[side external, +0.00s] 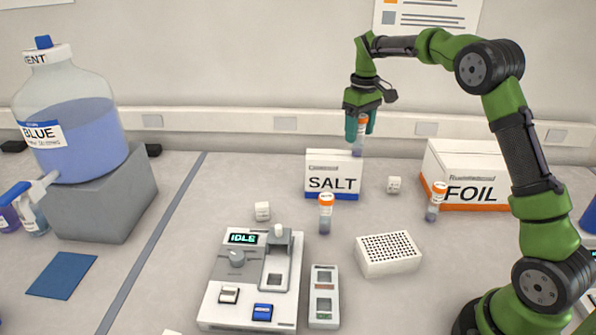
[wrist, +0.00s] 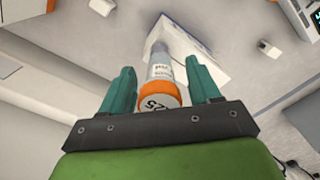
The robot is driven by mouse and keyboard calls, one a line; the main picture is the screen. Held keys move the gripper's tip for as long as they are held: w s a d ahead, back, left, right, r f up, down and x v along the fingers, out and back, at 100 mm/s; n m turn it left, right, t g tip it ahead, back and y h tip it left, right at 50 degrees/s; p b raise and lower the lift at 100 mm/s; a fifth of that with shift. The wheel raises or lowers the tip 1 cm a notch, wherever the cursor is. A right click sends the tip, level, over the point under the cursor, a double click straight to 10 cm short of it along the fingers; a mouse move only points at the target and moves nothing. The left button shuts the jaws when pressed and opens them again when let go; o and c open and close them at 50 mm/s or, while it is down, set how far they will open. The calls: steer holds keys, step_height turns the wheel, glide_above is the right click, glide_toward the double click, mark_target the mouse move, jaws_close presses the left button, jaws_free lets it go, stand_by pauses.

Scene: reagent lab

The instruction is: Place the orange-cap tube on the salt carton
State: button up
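My gripper (side external: 361,128) points down above the right end of the salt carton (side external: 331,184), a white box with a blue base stripe. It is shut on an orange-cap tube (side external: 357,148), which leans slightly. In the wrist view the tube's orange cap (wrist: 158,97) sits between the two teal fingers, and its far end lies over the pale carton (wrist: 185,42). In the side view the tube's lower end overlaps the carton's top right corner. I cannot tell whether it touches the carton. Two more orange-cap tubes stand on the bench, one in front of the carton (side external: 325,215) and one by the foil carton (side external: 434,205).
The foil carton (side external: 470,178) stands to the right. A white perforated block (side external: 388,254), an instrument with an IDLE display (side external: 243,239) and a narrow device (side external: 323,297) are nearer. A small white cap-like piece (side external: 394,185) lies right of the salt carton. Open bench lies left of it.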

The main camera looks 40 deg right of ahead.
steer(key=shift+r, duration=0.1)
step_height(320, 180, up, 11)
steer(key=shift+f, duration=0.1)
steer(key=shift+r, duration=0.6)
steer(key=shift+s+a+r, duration=0.1)
steer(key=shift+s+r, duration=0.05)
steer(key=shift+r, duration=0.1)
steer(key=s+a+r+m+t, duration=0.1)
steer(key=s+a+r+t, duration=0.25)
steer(key=s+a, duration=0.75)
steer(key=s+a+f+m+t+y, duration=0.1)
steer(key=s+a+f+t, duration=0.1)
steer(key=s+f, duration=0.3)
steer(key=s+a+f+m+t+y, duration=0.1)
steer(key=s+a+f+m, duration=0.1)
steer(key=s+a+f, duration=0.3)
steer(key=s, duration=0.4)
steer(key=shift+t, duration=0.35)
